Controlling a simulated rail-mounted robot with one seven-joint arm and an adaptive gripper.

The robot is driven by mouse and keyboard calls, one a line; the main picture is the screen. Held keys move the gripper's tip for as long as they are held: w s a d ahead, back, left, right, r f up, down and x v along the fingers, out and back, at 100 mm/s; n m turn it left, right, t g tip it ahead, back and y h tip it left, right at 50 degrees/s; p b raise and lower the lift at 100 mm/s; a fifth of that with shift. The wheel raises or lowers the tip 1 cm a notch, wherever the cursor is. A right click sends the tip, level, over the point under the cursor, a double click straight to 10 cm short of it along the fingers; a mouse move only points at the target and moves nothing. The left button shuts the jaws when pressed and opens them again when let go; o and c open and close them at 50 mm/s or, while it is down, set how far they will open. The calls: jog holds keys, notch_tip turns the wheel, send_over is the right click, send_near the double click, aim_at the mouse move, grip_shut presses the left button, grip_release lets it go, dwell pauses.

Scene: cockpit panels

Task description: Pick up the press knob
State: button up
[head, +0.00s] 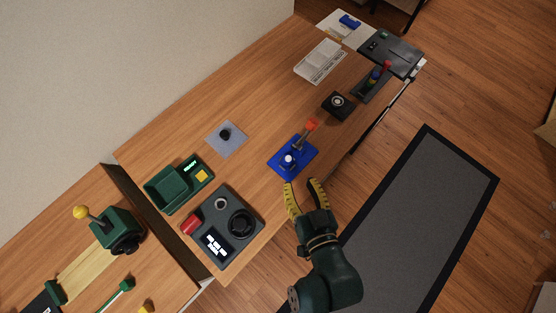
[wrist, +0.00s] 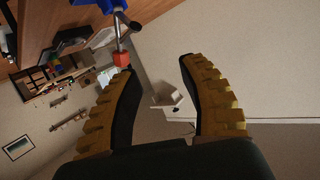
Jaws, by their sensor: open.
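My gripper (head: 300,184) is open and empty near the table's front edge. It is just in front of the blue panel (head: 280,166), which carries a small pale-topped knob (head: 289,159) and a lever with an orange-red tip (head: 312,125). In the wrist view, the orange-red tip (wrist: 122,58) shows close to the left finger, and nothing is between the fingers (wrist: 157,67). A black knob (head: 225,133) stands on a grey plate, and a round knob (head: 337,101) sits on a black box. I cannot tell which knob is the press knob.
A dark grey console (head: 222,250) with a red part and a black dial lies left of my gripper. A green tray unit (head: 178,183) is beyond it. Bare tabletop (head: 265,115) lies between.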

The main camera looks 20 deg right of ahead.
jog(key=b, duration=0.2)
send_near(288, 160)
jog(key=shift+m+g+h, duration=0.3)
jog(key=shift+g, duration=0.2)
jog(key=x, duration=0.1)
jog(key=b+x, duration=0.1)
jog(key=x, duration=0.1)
jog(key=b+x, duration=0.1)
jog(key=shift+w+a+r, duration=0.2)
jog(key=shift+w+r, duration=0.1)
jog(key=shift+w, duration=0.05)
jog(key=b+x, duration=0.1)
jog(key=x, duration=0.4)
jog(key=shift+w+d+f+b, duration=0.1)
jog(key=shift+w+f+b, duration=0.05)
jog(key=shift+w+b, duration=0.2)
jog(key=shift+s, duration=0.15)
grip_shut()
